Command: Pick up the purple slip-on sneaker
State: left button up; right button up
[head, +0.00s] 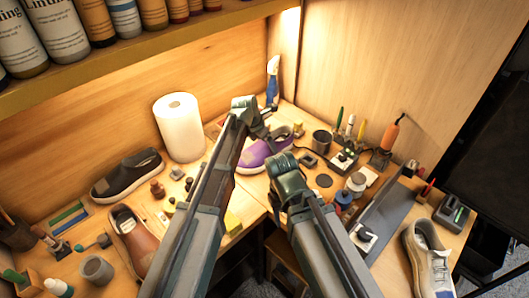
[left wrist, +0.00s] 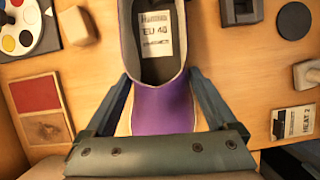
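The purple slip-on sneaker (head: 256,154) lies on the workbench in the middle of the head view, partly hidden by my left arm. In the left wrist view, the sneaker (left wrist: 163,112) shows its purple upper and a white insole label reading EU 40. My left gripper (head: 262,128) is above the sneaker. In the left wrist view its open fingers (left wrist: 158,84) stand on either side of the purple part; I cannot tell whether the tips touch it. My right gripper (head: 290,180) is near the bench's front edge; its fingertips are hidden.
A paper roll (head: 180,127), a black shoe (head: 127,175) and a brown shoe (head: 133,240) are to the left. A grey sneaker (head: 428,260) is at the right. Small tools and pots crowd the bench. A shelf of bottles (head: 150,44) overhangs the upper left.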

pick_arm(q)
jog(key=c, duration=0.9)
jog(key=shift+r, duration=0.15)
jog(key=shift+c, duration=0.2)
notch_tip(320, 180, up, 10)
jog(key=p, duration=1)
